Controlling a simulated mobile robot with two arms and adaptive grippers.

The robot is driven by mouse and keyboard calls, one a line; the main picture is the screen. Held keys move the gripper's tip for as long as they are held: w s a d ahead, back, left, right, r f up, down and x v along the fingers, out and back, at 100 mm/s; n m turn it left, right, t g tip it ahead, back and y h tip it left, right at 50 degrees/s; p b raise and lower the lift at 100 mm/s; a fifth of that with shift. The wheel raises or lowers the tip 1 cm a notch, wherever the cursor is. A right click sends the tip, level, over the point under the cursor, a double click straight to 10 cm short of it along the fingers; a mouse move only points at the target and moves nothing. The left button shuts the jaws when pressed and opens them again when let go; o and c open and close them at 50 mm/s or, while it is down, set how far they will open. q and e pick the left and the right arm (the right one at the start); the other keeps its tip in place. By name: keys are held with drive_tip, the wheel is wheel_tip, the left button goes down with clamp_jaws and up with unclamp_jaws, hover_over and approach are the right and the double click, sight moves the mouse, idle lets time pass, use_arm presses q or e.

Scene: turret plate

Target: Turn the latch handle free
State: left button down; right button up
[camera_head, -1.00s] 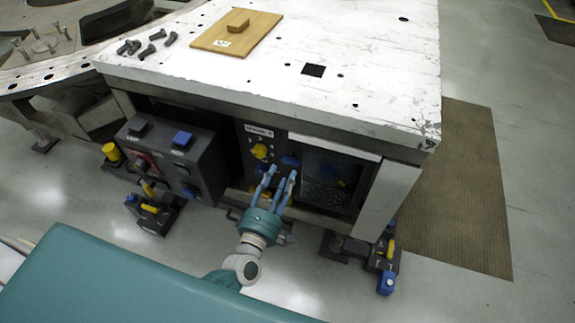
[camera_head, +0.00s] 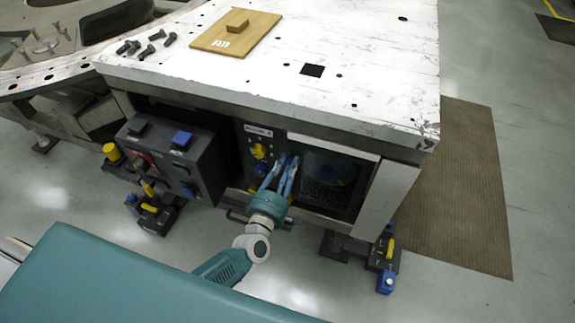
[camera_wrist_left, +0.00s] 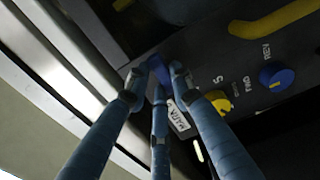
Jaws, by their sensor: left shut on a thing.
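The latch handle is a small dark-blue piece, seen in the left wrist view (camera_wrist_left: 158,68) between my fingertips on the dark panel edge. My left gripper (camera_head: 287,165) reaches under the tabletop to the panel beside the mesh window. Its blue fingers (camera_wrist_left: 156,78) are closed around the latch handle, one on each side and one below. In the head view the fingers hide the handle. The handle's turn angle is hard to tell. My right gripper is in neither current view.
Near the handle are a yellow knob (camera_head: 259,151), also in the wrist view (camera_wrist_left: 220,102), a blue knob (camera_wrist_left: 277,76) and a yellow bar (camera_wrist_left: 275,21). A control box (camera_head: 205,170) stands to the left. The white tabletop (camera_head: 370,60) overhangs the panel.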

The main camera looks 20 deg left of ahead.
use_arm(q)
drive_tip(key=shift+m, duration=0.4)
drive_tip(key=m+p, duration=0.1)
drive_tip(key=m, duration=0.2)
drive_tip(key=shift+d+m, duration=0.1)
drive_tip(key=shift+m, duration=0.2)
drive_tip(key=m+p, duration=0.1)
drive_tip(key=m, duration=0.3)
drive_tip(key=shift+d+f+m, duration=0.1)
drive_tip(key=shift+m, duration=0.2)
drive_tip(key=m, duration=0.5)
drive_tip(key=m+p, duration=0.1)
drive_tip(key=m, duration=0.2)
drive_tip(key=shift+f+m, duration=0.25)
drive_tip(key=shift+m, duration=0.35)
drive_tip(key=c, duration=1.5)
unclamp_jaws()
drive_tip(key=s, duration=1.2)
